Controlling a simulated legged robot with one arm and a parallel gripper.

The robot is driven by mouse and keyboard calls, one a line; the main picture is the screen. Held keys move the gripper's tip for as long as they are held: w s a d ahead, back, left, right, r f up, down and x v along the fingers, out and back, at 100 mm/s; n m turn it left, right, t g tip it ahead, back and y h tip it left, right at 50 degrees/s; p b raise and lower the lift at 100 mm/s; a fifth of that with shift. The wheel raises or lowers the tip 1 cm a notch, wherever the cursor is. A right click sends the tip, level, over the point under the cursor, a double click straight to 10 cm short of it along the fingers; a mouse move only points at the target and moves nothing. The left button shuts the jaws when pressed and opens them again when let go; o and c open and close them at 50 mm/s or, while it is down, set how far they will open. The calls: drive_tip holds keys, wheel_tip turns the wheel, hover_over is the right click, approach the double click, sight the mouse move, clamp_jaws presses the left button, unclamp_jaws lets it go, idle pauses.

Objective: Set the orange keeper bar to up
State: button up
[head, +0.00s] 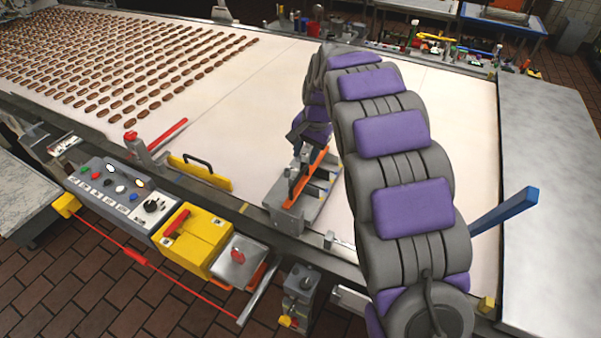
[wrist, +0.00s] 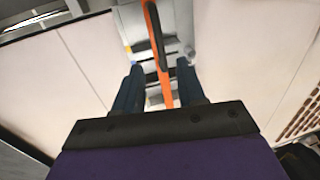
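The orange keeper bar (head: 309,177) lies lengthwise along a grey metal bracket (head: 291,217) on the conveyor. It has a black handle (head: 292,186) on its near part. In the wrist view the bar (wrist: 157,50) runs from the top edge down between my fingers, with the black handle (wrist: 152,30) near the top. My gripper (wrist: 160,78) is open, with one dark blue finger on each side of the bar and visible gaps. In the head view my gripper (head: 302,146) is above the bar's far part, partly hidden by my arm.
A yellow guard (head: 200,172) with a black handle and a red bar (head: 166,134) stand left of the bracket. A control panel (head: 122,192) and yellow box (head: 192,240) line the near edge. A blue lever (head: 505,210) is at right.

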sight(299, 175)
drive_tip(key=b+x, duration=0.1)
drive_tip(key=x, duration=0.7)
drive_tip(key=shift+f, duration=0.35)
drive_tip(key=shift+c, duration=0.2)
clamp_jaws()
drive_tip(key=shift+r, duration=0.1)
